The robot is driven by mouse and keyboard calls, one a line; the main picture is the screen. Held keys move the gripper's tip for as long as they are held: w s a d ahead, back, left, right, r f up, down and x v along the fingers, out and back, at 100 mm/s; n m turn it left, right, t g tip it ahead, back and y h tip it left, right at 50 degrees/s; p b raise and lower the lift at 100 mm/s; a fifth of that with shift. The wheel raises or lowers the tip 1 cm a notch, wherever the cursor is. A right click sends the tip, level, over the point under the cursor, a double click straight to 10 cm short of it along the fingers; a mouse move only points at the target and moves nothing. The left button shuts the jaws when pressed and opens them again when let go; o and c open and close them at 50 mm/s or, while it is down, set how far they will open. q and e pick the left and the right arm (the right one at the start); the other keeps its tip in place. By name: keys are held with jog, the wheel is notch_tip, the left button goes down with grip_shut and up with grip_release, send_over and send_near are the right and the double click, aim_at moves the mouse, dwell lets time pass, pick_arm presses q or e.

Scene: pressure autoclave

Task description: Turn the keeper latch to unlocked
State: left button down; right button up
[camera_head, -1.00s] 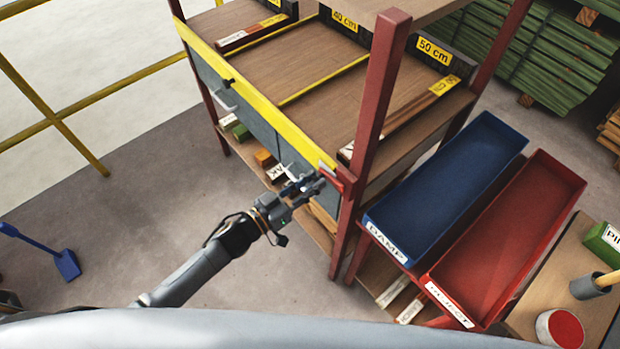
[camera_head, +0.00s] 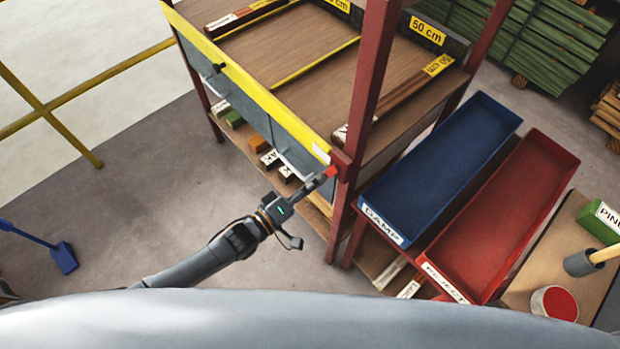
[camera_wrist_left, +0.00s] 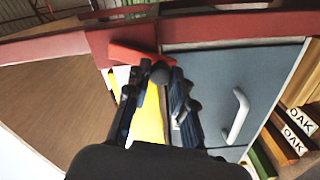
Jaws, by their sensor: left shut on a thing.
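The red keeper latch (camera_head: 331,172) is at the rack's front corner post, by the end of the yellow front rail (camera_head: 250,90). In the left wrist view the latch (camera_wrist_left: 130,56) is a short red bar lying across the end of the yellow rail, with a dark round knob (camera_wrist_left: 160,72) at its near end. My left gripper (camera_head: 318,183) reaches up to the latch from below left. Its fingertips (camera_wrist_left: 160,78) are shut on the latch at the knob and partly hide it. My right gripper is in neither view.
The grey drawer front (camera_wrist_left: 225,85) with a white handle (camera_wrist_left: 236,115) is just beside my fingers. The red post (camera_head: 370,95) stands close behind. A blue tray (camera_head: 440,165) and a red tray (camera_head: 515,215) are to the right.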

pick_arm(q)
jog(key=shift+s+d+f+n+b, duration=0.1)
jog(key=shift+s+d+n+b, duration=0.15)
jog(key=shift+n, duration=0.5)
jog(key=shift+s+d+f+n+b, duration=0.1)
jog(key=shift+s+d+n+b, duration=0.15)
jog(key=shift+n, duration=0.55)
jog(key=shift+s+d+f+n+b, duration=0.1)
jog(key=shift+s+d+n+b, duration=0.15)
jog(key=shift+n, duration=0.5)
jog(key=c, duration=1.1)
grip_release()
jog(key=shift+c, duration=0.2)
jog(key=v, duration=1.2)
jog(key=shift+r, duration=0.1)
